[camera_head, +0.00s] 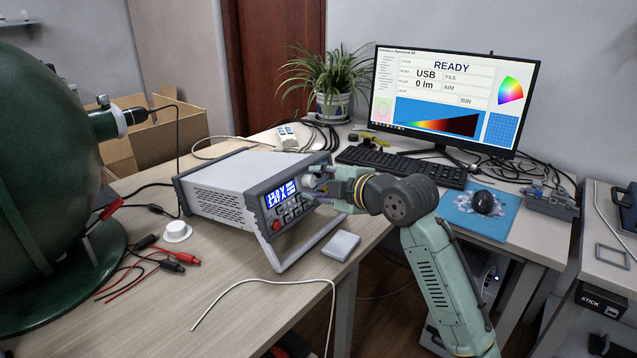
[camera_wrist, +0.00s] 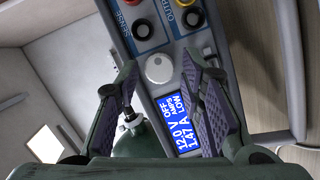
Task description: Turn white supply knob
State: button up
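The power supply (camera_head: 228,188) stands on the desk with its front panel tilted up. Its white knob (camera_wrist: 158,69) is round and sits between the lit blue display (camera_wrist: 177,122) and the sockets. The display reads 12.0 V, OFF, 1.47 A, AMPS LOW. My gripper (camera_head: 317,182) is at the right part of the front panel. In the wrist view its purple-padded fingers are spread, one on each side of the knob, with a visible gap on both sides. Nothing is held. In the head view the fingers partly cover the panel around the knob.
A green sphere (camera_head: 45,150) fills the left. Red and black leads (camera_head: 172,262) and a white round piece (camera_head: 177,230) lie left of the supply. A small white box (camera_head: 341,246) lies in front. A monitor (camera_head: 452,100), keyboard (camera_head: 400,166) and potted plant (camera_head: 330,80) stand behind.

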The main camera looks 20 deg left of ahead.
grip_shut()
dwell(0.4)
